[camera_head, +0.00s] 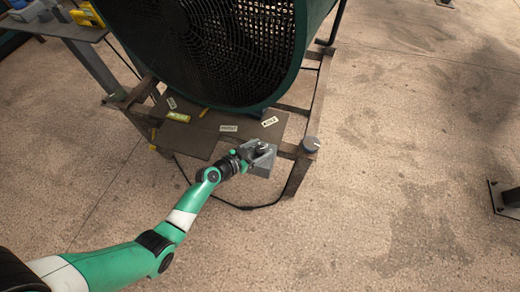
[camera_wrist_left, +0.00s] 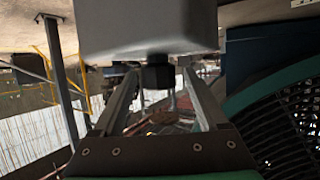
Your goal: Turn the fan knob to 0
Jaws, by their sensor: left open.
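The big green fan (camera_head: 215,50) stands on a metal frame. My left gripper (camera_head: 262,150) is at the frame's front, beside a small grey box (camera_head: 262,170). In the left wrist view, a pale grey box (camera_wrist_left: 150,25) fills the top. A dark knob-like part (camera_wrist_left: 158,72) sticks out of it. The jaws of my left gripper (camera_wrist_left: 160,85) are open, one finger on each side of that part, with gaps visible. I cannot read any setting on the knob. My right gripper is not in view.
A grey round cap (camera_head: 311,144) sits on the frame corner right of my gripper. Labels (camera_head: 229,128) lie on the dark plate under the fan. A bench (camera_head: 70,30) with tools stands at upper left. The floor (camera_head: 400,160) at right is mostly clear.

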